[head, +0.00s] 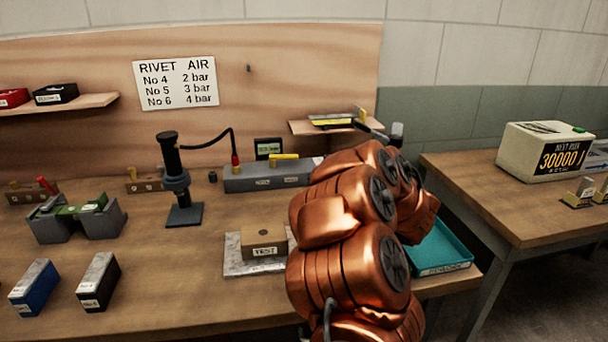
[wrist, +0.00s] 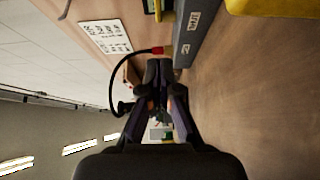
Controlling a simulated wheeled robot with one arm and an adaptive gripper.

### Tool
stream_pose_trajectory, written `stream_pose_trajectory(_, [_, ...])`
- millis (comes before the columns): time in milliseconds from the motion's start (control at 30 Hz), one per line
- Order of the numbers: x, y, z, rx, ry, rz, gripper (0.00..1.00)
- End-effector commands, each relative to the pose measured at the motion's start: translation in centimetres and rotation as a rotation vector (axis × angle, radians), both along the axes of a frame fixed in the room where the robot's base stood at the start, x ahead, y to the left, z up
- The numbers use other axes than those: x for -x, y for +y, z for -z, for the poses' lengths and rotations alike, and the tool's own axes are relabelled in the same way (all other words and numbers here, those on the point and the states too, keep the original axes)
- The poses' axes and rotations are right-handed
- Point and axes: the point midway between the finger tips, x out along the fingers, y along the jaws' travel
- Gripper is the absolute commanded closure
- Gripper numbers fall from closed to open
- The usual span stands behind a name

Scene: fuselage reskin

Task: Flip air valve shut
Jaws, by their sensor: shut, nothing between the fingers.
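The air valve's yellow lever (head: 285,157) lies roughly level along the top of a long grey block (head: 245,181) at the back of the bench. In the wrist view, which is turned on its side, the block (wrist: 201,25) and part of the yellow lever (wrist: 168,18) show at the top. A red hose fitting (head: 235,161) stands at the block's left end; it also shows in the wrist view (wrist: 166,50). My gripper (wrist: 158,66) is shut and empty, its tips appearing near the fitting; contact cannot be told. In the head view my copper arm hides it.
A dark upright tool (head: 173,170) on a stand, joined by a black hose, is left of the block. A TEST block (head: 263,241) sits in front, and a teal tray (head: 445,248) is at right. A small shelf (head: 305,128) overhangs behind. A large yellow shape (wrist: 272,8) is cut off in the wrist view.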

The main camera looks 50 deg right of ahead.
Motion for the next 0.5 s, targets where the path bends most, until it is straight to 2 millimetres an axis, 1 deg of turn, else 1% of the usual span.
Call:
stream_pose_trajectory(167, [-2.3,0.1,-0.1,-0.003,-0.002,-0.005,1.0])
stream_pose_trajectory(500, [-8.1,-0.2,-0.2,-0.003,-0.003,-0.004,1.0])
